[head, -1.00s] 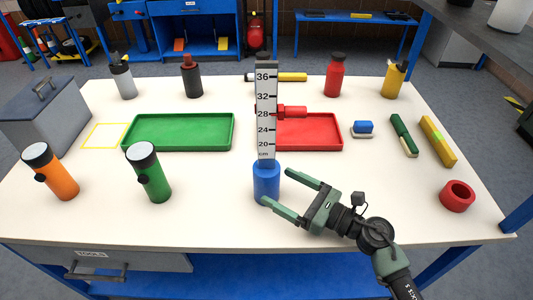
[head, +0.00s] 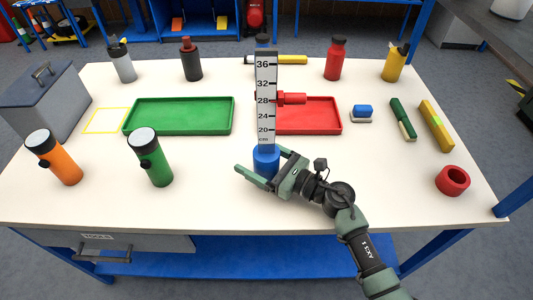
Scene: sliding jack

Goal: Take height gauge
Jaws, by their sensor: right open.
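The height gauge (head: 266,100) stands upright near the middle of the table, a grey scale plate with black marks from 20 to 36 cm on a round blue base (head: 266,162). My right gripper (head: 262,167) is open, with one green finger in front of the blue base and the other at its right, partly behind it. The base lies between the fingers; I cannot tell whether either finger touches it. My left gripper is not in view.
A green tray (head: 128,119) and a red tray (head: 336,130) lie behind the gauge, with a red object (head: 292,98) at the red tray. Green (head: 152,163) and orange (head: 58,160) flashlights stand left. A red ring (head: 453,181) lies right. The front table edge is clear.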

